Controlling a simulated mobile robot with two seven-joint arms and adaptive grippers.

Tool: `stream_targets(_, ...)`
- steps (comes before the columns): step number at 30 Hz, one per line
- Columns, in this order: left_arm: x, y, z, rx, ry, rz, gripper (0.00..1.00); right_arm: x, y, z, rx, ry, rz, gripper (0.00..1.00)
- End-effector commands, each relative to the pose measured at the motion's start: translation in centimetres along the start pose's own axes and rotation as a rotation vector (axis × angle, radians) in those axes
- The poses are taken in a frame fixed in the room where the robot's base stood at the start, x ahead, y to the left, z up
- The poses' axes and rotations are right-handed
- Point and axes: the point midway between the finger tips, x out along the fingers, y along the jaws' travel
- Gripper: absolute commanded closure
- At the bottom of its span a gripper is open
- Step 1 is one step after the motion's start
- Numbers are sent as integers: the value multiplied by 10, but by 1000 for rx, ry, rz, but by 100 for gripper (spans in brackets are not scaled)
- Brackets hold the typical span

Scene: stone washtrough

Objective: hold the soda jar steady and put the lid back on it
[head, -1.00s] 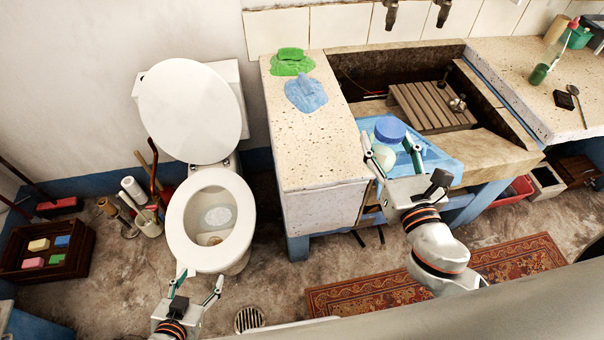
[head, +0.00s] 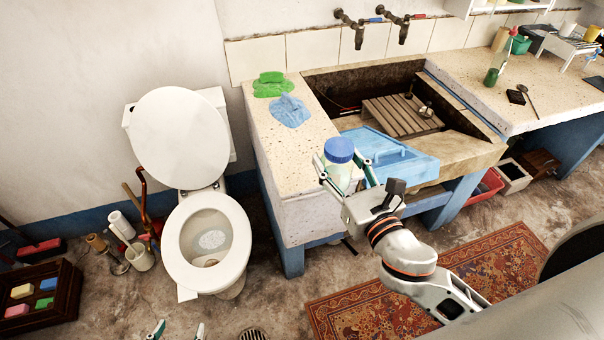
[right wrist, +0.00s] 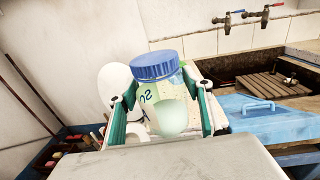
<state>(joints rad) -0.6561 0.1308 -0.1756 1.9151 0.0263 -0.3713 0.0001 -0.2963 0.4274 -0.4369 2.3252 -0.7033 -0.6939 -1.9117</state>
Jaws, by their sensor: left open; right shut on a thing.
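The soda jar (head: 338,178) is a clear jar with pale contents, held nearly upright in front of the stone counter. In the right wrist view the jar (right wrist: 165,110) shows part of its lettering. A blue lid (head: 339,149) sits on top of the jar's mouth; it also shows in the right wrist view (right wrist: 155,66). I cannot tell whether it is screwed tight. My right gripper (head: 340,170) is shut on the jar, with a finger on either side below the lid. My left gripper (head: 178,329) is open and empty at the bottom edge, well away from the jar; only its fingertips show.
The stone counter (head: 300,150) and washtrough lie behind the jar, with a blue board with a handle (head: 405,160) across the trough's front. Green and blue cloths (head: 290,110) lie on the counter. A toilet (head: 207,245) stands left. Open floor lies between toilet and rug (head: 400,290).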

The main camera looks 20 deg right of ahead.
Motion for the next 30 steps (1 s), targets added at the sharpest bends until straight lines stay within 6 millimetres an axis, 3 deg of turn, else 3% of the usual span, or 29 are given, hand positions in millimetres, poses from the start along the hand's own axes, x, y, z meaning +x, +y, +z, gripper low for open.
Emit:
stream_targets(9, 3, 4, -8, -18, 12, -1, 40, 51, 42, 18, -10, -7, 174, 100)
stream_targets(16, 2, 4, -6, -15, 8, -1, 40, 91, 59, 26, -10, -3, 281, 100)
stream_targets(22, 0, 1, -2, -5, 2, -1, 40, 131, 50, 36, -10, -2, 337, 100)
stream_targets(30, -1, -1, 0, 0, -2, -1, 40, 176, 13, 54, -6, 2, 338, 100)
